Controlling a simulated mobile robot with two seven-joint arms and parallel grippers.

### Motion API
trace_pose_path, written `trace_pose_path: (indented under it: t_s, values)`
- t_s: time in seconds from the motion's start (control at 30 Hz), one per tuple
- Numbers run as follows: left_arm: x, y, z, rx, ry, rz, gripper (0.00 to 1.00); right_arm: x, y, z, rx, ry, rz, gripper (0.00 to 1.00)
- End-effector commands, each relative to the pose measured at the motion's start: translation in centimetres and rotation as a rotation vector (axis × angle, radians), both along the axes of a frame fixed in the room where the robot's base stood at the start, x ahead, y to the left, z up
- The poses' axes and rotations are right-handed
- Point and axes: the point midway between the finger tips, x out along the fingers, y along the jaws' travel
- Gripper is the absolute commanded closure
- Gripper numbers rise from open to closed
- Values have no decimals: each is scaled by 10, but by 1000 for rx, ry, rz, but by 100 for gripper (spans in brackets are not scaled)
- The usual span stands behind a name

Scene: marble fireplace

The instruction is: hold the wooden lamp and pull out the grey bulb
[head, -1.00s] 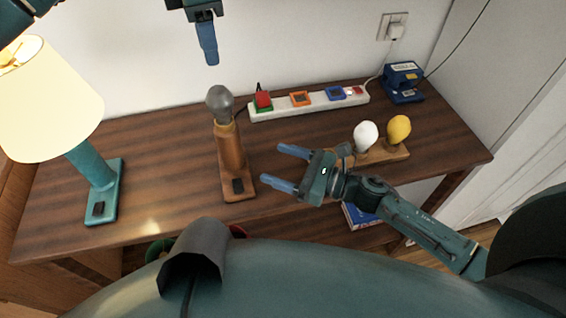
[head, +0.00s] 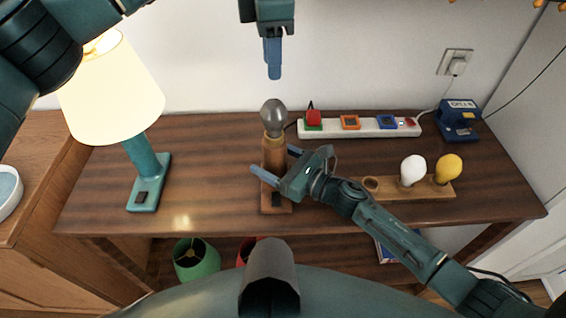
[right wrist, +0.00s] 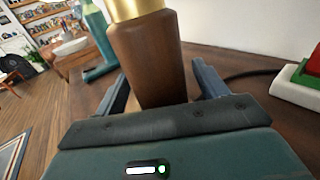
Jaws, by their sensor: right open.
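The wooden lamp (head: 273,158) stands upright on the table with the grey bulb (head: 273,117) in its brass socket at the top. My right gripper (head: 274,161) is open at the lamp's post, below the bulb. In the right wrist view the wooden post (right wrist: 150,58) stands between the two spread fingers, and the bulb is out of that picture. My left gripper (head: 274,73) points down above the bulb, apart from it. I see it edge-on, so its opening is unclear.
A lit teal lamp (head: 148,180) stands at left. A power strip (head: 365,128) with coloured sockets lies behind. A wooden holder (head: 425,188) with a white bulb (head: 412,168) and a yellow bulb (head: 447,168) is at right, beside my right arm. A blue device (head: 458,122) sits at the back right.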

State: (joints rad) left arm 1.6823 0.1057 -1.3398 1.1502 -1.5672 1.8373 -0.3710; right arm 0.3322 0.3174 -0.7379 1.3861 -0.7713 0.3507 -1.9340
Motion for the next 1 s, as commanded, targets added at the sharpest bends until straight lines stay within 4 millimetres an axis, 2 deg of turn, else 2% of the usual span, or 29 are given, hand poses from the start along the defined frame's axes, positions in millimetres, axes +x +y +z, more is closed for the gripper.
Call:
trace_pose_path:
  t_s: [0.23, 1.0]
  values:
    - [0, 0, 0, 0, 0, 0, 64, 0, 1, 0, 0, 0, 0, 28]
    - [0, 0, 0, 0, 0, 0, 64, 0, 0, 0, 1, -1, 0, 91]
